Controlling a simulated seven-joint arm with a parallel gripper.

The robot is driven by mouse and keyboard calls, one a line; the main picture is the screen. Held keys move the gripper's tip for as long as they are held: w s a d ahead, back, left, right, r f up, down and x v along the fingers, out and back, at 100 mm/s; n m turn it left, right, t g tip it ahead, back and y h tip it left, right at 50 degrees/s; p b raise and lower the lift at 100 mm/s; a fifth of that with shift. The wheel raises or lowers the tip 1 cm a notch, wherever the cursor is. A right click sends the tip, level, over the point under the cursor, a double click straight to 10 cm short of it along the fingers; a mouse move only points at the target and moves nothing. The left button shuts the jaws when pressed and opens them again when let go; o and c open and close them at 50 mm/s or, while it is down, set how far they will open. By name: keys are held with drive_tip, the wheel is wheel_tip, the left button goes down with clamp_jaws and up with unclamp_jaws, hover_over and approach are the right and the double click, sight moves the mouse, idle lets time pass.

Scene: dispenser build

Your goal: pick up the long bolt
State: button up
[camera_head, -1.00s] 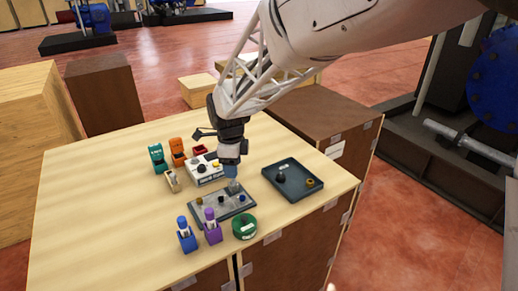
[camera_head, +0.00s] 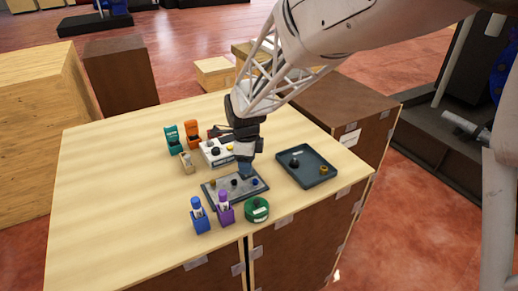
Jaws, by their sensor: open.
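My gripper (camera_head: 245,174) points down over the far part of the grey plate (camera_head: 212,192) on the table. Its fingertips are small here and sit close to the plate's surface; I see nothing clearly held. A dark knob (camera_head: 234,183) and a blue knob (camera_head: 255,182) stand on this plate. I cannot make out the long bolt with certainty; the gripper hides part of the plate. The dark tray (camera_head: 316,181) to the right holds a dark round part (camera_head: 294,163) and a brass-coloured part (camera_head: 323,170).
A white box with knobs (camera_head: 216,154) stands behind the plate. Teal (camera_head: 172,140) and orange (camera_head: 193,134) holders and a beige one (camera_head: 187,163) are to its left. Blue (camera_head: 200,218) and purple (camera_head: 225,212) holders and a green round part (camera_head: 257,211) stand in front. The table's left side is clear.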

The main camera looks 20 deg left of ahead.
drive_tip(key=shift+c, duration=0.4)
clamp_jaws()
drive_tip(key=shift+r, duration=0.1)
drive_tip(key=shift+r, duration=4.95)
drive_tip(key=c, duration=0.5)
unclamp_jaws()
clamp_jaws()
